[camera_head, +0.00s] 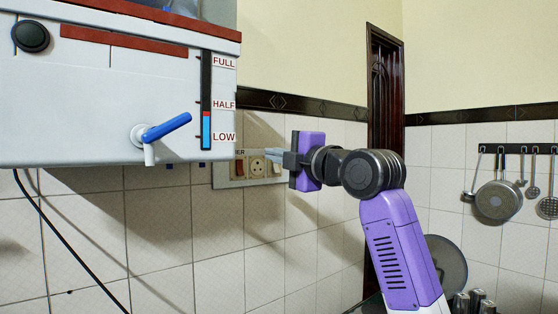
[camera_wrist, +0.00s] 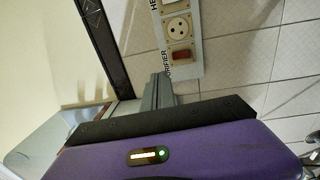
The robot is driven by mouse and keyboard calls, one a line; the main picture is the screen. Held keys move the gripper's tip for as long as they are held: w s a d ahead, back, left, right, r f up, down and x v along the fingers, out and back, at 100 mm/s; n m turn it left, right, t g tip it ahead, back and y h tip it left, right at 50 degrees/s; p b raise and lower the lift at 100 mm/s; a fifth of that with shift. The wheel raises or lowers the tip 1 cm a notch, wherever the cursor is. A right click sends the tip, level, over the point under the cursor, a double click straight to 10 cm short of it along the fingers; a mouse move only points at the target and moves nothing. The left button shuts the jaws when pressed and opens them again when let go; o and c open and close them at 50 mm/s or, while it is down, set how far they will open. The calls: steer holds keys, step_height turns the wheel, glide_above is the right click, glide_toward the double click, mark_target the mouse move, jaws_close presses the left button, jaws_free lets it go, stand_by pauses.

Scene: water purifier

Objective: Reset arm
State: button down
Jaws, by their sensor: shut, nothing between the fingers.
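My gripper (camera_head: 273,156) is shut and empty, in front of the wall switch panel at the middle of the head view. In the wrist view its fingers (camera_wrist: 159,90) are together, next to the panel's lower end. The switch panel (camera_head: 232,182) holds a socket and switches, partly hidden behind my gripper. In the wrist view the panel (camera_wrist: 196,48) shows a round socket (camera_wrist: 177,27) and a red switch (camera_wrist: 182,57). I cannot tell whether the fingers touch the panel. The white water purifier (camera_head: 80,100) hangs at upper left, with a blue tap lever (camera_head: 167,127) and a level gauge near low.
Pans and ladles (camera_head: 498,200) hang from a rack (camera_head: 517,149) on the right wall. A dark wooden door (camera_head: 384,90) stands behind my arm. A black cable (camera_head: 62,235) runs down below the purifier. The tiled wall at lower middle is clear.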

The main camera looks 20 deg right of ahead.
steer(key=shift+s+d+r, duration=0.1)
steer(key=shift+s+d, duration=0.05)
steer(key=shift+s, duration=0.45)
steer(key=shift+r, duration=0.1)
